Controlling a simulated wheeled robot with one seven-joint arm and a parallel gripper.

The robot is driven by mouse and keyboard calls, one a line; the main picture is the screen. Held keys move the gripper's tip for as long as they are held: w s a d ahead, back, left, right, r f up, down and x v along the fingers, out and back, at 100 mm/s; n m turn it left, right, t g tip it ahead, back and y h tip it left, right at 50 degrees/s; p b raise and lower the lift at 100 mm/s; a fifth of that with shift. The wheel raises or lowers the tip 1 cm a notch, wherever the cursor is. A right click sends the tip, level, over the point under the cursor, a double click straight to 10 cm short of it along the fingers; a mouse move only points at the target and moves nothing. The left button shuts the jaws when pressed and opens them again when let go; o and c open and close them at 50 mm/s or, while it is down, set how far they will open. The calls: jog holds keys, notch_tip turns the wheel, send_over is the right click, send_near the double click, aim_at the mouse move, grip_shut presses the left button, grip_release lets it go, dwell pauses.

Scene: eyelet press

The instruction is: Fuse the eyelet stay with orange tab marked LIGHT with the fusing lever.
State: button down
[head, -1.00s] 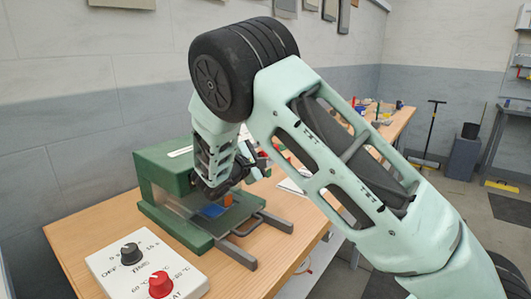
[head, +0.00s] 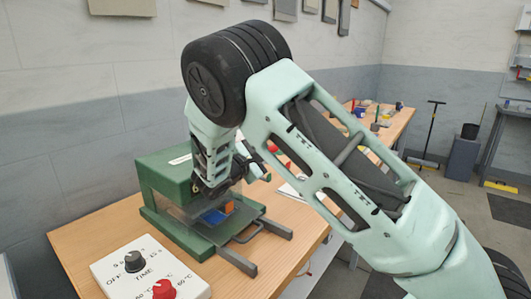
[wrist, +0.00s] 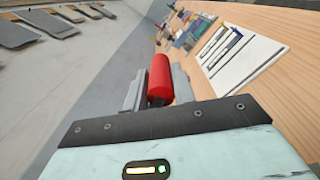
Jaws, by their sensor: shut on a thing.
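The fusing press (head: 165,180) is a green machine on the wooden bench. A blue piece (head: 213,217) with an orange tab (head: 228,207) lies at its front opening, partly behind a clear guard and my wrist; no marking is readable. My gripper (head: 261,160) reaches past the right side of the press. In the wrist view my gripper (wrist: 157,88) is shut on a red cylindrical grip (wrist: 160,78), which looks like the fusing lever's handle. A bit of red shows in the head view (head: 272,146). The rest of the lever is hidden by my arm.
A white control box (head: 150,272) with a black TIME knob and a red heat knob stands at front left. A grey frame handle (head: 262,230) juts from the press. White sheets (wrist: 240,60) lie on the bench beyond. My forearm spans the right side.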

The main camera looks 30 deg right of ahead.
jog(key=w+a+r+n+p, duration=0.3)
jog(key=w+r+n+p, duration=0.5)
jog(key=r+n+p, duration=0.1)
jog(key=shift+w+a+r+n+p, duration=0.25)
jog(key=shift+w+r+n+p, duration=0.2)
jog(key=shift+p, duration=0.9)
jog(key=c, duration=1.2)
grip_release()
jog(key=shift+r, duration=0.15)
